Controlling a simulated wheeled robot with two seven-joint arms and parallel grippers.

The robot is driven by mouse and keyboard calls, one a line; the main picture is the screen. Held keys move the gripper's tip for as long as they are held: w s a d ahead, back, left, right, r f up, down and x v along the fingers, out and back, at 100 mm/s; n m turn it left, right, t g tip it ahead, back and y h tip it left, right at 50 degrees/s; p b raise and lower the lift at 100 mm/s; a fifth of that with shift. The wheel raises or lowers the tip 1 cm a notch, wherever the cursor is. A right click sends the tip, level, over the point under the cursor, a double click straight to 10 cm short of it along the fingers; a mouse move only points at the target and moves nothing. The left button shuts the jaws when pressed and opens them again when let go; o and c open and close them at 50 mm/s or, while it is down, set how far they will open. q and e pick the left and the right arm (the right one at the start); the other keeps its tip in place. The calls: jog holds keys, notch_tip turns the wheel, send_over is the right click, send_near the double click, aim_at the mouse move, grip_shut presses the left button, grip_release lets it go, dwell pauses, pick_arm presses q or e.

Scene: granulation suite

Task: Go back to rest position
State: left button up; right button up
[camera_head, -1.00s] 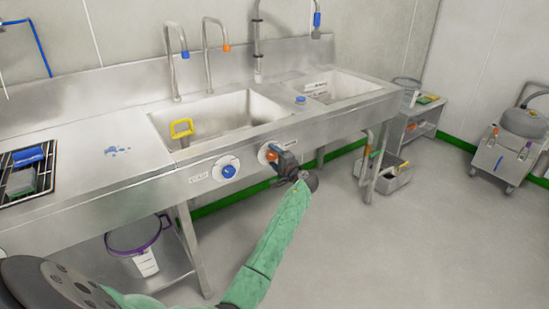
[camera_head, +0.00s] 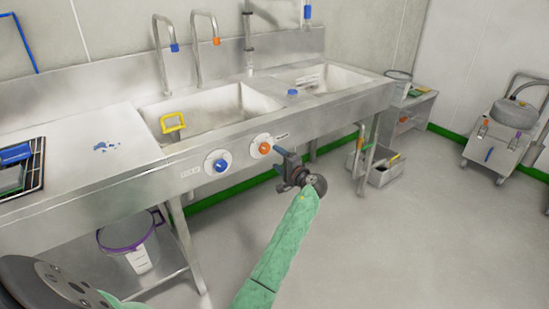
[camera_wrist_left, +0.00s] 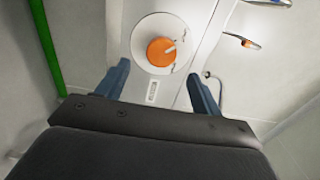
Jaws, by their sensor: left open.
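My left gripper (camera_head: 268,158) is in front of the steel sink unit (camera_head: 130,178), at the end of my green-sleeved arm. In the left wrist view its two blue-grey fingers (camera_wrist_left: 156,88) are apart with nothing between them. The orange knob (camera_head: 265,148) on the sink's front panel is just beyond the fingertips, and the gripper is clear of it. The knob also shows in the left wrist view (camera_wrist_left: 162,50), on a round white plate. The blue knob (camera_head: 220,165) is to its left on the same panel. My right gripper is not in view.
A bucket with a purple rim (camera_head: 128,236) stands on the lower shelf. A grey bin (camera_head: 380,172) stands on the floor at right, and a wheeled cart (camera_head: 502,140) is farther right. The floor between is open.

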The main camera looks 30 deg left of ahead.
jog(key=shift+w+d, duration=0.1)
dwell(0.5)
pick_arm(q)
jog(key=s+d+f+n+t+h+p, duration=0.1)
jog(key=s+d+n+h+p, duration=0.1)
jog(key=s+d+h, duration=0.85)
jog(key=s+d+n+h+p, duration=0.15)
jog(key=s+d+h, duration=0.45)
jog(key=d, duration=0.7)
jog(key=s+d+f+g+p, duration=0.2)
jog(key=s+f, duration=0.1)
jog(key=s, duration=0.8)
jog(key=s+d+f+m+g+h+p, duration=0.1)
jog(key=s+d+f+p, duration=0.1)
jog(key=s, duration=1)
jog(key=s+d+f+g+h+p, duration=0.1)
jog(key=s+d+f, duration=0.3)
jog(key=s, duration=0.8)
jog(key=shift+s+f+g+p, duration=0.25)
jog(key=shift+f+g+p, duration=0.2)
jog(key=shift+g+p, duration=0.35)
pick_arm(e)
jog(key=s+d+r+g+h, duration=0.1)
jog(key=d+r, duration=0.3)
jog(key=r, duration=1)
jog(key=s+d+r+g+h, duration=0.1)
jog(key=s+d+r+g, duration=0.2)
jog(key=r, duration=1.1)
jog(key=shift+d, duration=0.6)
